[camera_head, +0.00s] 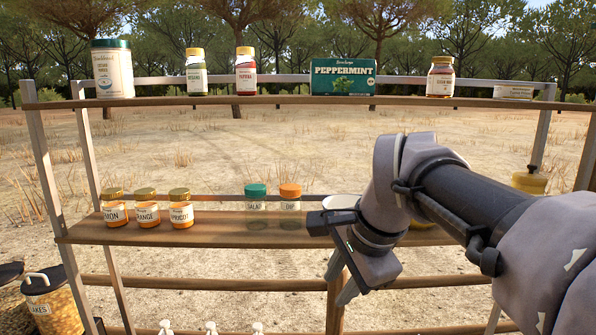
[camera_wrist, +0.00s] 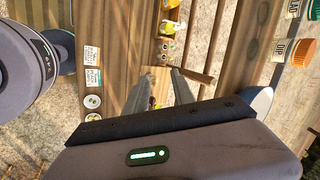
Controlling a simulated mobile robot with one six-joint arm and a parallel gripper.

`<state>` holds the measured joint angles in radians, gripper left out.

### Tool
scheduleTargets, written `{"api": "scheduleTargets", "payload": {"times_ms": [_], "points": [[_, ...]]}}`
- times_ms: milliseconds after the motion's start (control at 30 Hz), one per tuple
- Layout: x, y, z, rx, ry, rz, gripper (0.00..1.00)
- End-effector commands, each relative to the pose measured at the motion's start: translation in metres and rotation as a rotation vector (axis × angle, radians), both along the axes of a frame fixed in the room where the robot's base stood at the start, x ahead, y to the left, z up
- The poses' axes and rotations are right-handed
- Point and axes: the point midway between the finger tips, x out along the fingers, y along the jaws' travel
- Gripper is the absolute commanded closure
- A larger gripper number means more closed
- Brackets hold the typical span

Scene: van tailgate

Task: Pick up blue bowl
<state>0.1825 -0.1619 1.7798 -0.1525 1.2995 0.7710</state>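A pale, rounded, bowl-like thing (camera_head: 341,201) stands on the middle shelf right of the orange-lidded jar, partly hidden by my wrist. In the wrist view a pale bluish curved edge (camera_wrist: 261,103) shows beside the gripper body; it may be the same thing, and most of it is hidden. My gripper (camera_head: 341,279) points down in front of the middle shelf's front edge. In the wrist view its two fingers (camera_wrist: 162,88) are apart with nothing seen held between them.
The middle shelf (camera_head: 225,228) holds DIP (camera_head: 290,197) and SALAD (camera_head: 255,197) jars and several gold-lidded jars (camera_head: 145,208) at left. The top shelf (camera_head: 210,100) holds bottles and a PEPPERMINT box (camera_head: 343,77). A FLAKES container (camera_head: 53,303) is low at left. Mid-shelf is clear around (camera_head: 215,225).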

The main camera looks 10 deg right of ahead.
Motion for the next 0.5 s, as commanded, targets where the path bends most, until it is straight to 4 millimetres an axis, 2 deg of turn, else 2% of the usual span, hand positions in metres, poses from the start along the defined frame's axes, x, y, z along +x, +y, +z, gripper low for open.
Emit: {"api": "scheduleTargets", "payload": {"times_ms": [33, 100, 200, 300, 367, 433, 500], "points": [[0.025, -0.015, 0.063, 0.046, 0.022, -0.112, 0.7], [0.057, -0.037, 0.111, 0.121, 0.054, -0.291, 0.7], [0.093, -0.066, 0.155, 0.211, 0.086, -0.508, 0.7], [0.113, -0.083, 0.173, 0.268, 0.105, -0.645, 0.7], [0.119, -0.089, 0.175, 0.285, 0.11, -0.688, 0.7], [0.123, -0.091, 0.168, 0.295, 0.114, -0.71, 0.7], [0.13, -0.09, 0.151, 0.296, 0.117, -0.712, 0.7]]}}
